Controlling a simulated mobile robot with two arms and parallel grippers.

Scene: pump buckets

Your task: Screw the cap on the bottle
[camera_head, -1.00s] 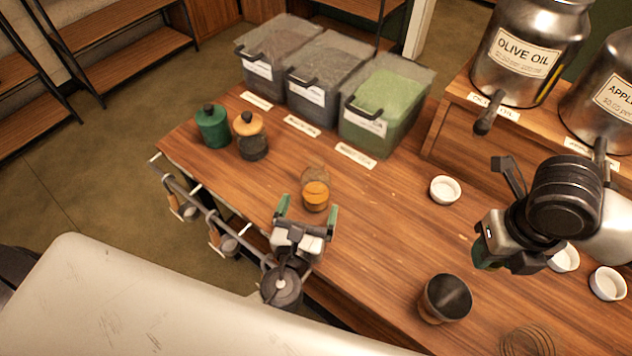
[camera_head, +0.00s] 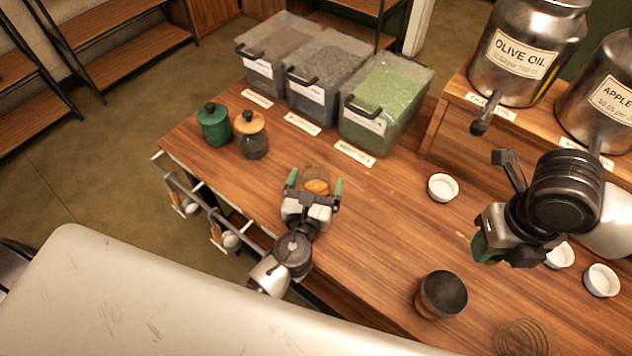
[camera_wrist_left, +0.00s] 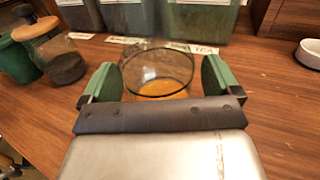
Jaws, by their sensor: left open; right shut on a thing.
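The bottle is an open glass jar (camera_head: 317,180) with orange contents, standing upright on the wooden table. In the left wrist view the jar (camera_wrist_left: 158,72) sits between the green-padded fingers, its rim uncovered. My left gripper (camera_head: 315,188) is open, one finger on each side of the jar; I cannot tell if either touches it. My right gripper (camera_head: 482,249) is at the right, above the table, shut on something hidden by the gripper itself. I cannot make out the cap.
A green jar (camera_head: 214,126) and a wooden-lidded jar (camera_head: 253,140) stand left of the bottle. Bins (camera_head: 385,107) line the back. White bowls (camera_head: 442,187) and a dark-topped wooden cup (camera_head: 442,295) are at the right. The table middle is clear.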

